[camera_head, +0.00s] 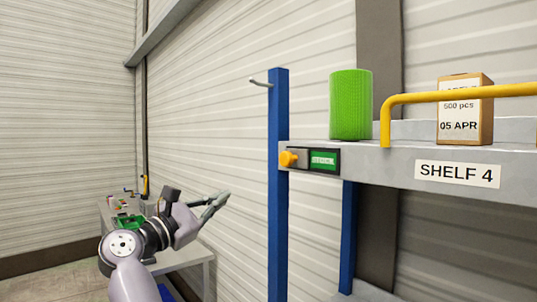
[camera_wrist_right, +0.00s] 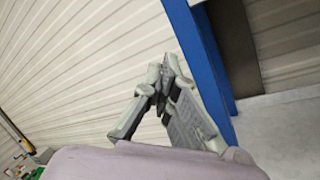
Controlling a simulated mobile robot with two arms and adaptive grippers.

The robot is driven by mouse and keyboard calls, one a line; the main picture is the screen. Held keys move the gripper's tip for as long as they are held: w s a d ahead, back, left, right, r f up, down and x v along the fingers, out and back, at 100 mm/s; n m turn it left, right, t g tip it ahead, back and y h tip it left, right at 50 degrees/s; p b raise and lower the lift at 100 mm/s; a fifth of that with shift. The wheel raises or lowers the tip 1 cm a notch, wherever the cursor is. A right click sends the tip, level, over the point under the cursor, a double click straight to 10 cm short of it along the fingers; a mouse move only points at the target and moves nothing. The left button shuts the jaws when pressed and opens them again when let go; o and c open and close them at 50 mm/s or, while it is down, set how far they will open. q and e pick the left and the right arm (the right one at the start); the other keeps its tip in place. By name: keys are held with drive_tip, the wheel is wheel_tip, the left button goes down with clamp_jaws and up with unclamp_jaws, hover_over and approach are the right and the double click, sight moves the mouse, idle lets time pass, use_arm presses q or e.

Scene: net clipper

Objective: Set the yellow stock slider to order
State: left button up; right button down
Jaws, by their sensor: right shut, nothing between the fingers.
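The yellow stock slider (camera_head: 288,158) sits at the left end of a dark plate on the front edge of the shelf, in the head view. A green label (camera_head: 323,160) with white lettering shows to its right; the lettering is too small to read surely. My right gripper (camera_head: 218,203) is left of and below the slider, apart from it, in front of the corrugated wall. In the wrist view its fingertips (camera_wrist_right: 168,66) meet and hold nothing. The slider is not in the wrist view. My left gripper is not in view.
The shelf (camera_head: 395,163) carries a green roll (camera_head: 350,105), a carton (camera_head: 465,110) and a yellow rail (camera_head: 450,94). A blue post (camera_head: 278,220) with a hook stands at its left end. A low table (camera_head: 190,256) with small items stands behind my arm.

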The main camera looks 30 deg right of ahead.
sight(291, 159)
drive_tip(key=s+r+m+y, duration=0.4)
drive_tip(key=s+r+m, duration=0.25)
drive_tip(key=r, duration=0.25)
drive_tip(key=r+p+x, duration=0.1)
drive_tip(key=p+x, duration=0.6)
drive_tip(key=x, duration=0.3)
drive_tip(key=s, duration=0.1)
drive_tip(key=s+p, duration=0.1)
drive_tip(key=s, duration=0.1)
drive_tip(key=shift+s+a+f+p, duration=0.2)
drive_tip(key=shift+s+p, duration=0.05)
drive_tip(key=shift+p, duration=0.05)
drive_tip(key=shift+w, duration=0.1)
